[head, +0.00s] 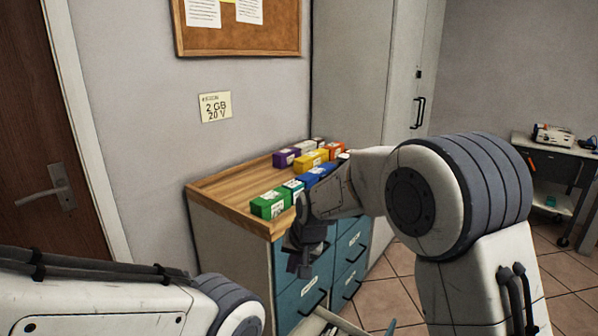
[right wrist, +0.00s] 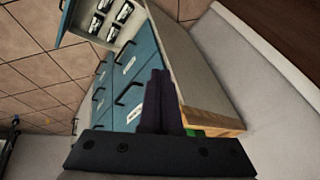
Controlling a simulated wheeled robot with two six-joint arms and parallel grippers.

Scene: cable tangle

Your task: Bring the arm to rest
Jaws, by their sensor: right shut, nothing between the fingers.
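My right arm reaches in from the right in the head view. My right gripper (head: 304,266) hangs in front of the teal-drawered cabinet (head: 232,242), near its front left corner, just below the wooden top. In the right wrist view its two dark fingers (right wrist: 162,92) are together with nothing between them, and the teal drawer fronts and wooden top edge lie behind them. My left arm shows only in part at the lower left of the head view; its gripper is out of view.
Several coloured boxes (head: 268,205) stand on the cabinet top. An open drawer (right wrist: 85,27) holding several dark-and-white items juts from the cabinet. A tall grey locker (head: 355,70) stands behind, a door (head: 25,120) at left, a cart (head: 548,165) at far right. Tiled floor shows at right.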

